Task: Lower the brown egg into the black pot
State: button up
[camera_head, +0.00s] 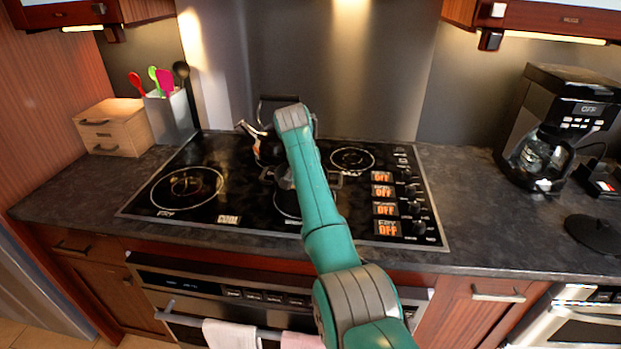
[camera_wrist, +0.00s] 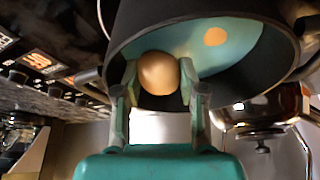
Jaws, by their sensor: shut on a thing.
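The brown egg (camera_wrist: 158,73) is between the two fingers of my gripper (camera_wrist: 159,80) in the wrist view, and the fingers are shut on it. The black pot (camera_wrist: 280,15) is large behind the egg, its open mouth facing the camera. The egg overlaps the near edge of the mouth in the picture; its exact depth relative to the rim is unclear. The pot's inside looks teal with a tan round spot, perhaps a reflection. In the head view, the pot (camera_head: 286,202) is on the front middle of the stove, partly hidden by my arm, and my fingers and the egg cannot be made out.
The black glass stove (camera_head: 228,196) has a kettle-like vessel (camera_head: 259,141) behind the pot, also partly hidden by my arm. A utensil holder (camera_head: 170,117) and wooden box (camera_head: 113,127) stand at the left. A coffee maker (camera_head: 558,128) stands at the right. The front left burner is clear.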

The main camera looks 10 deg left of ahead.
jog(key=shift+f, duration=0.7)
dwell(0.4)
jog(key=o, duration=0.8)
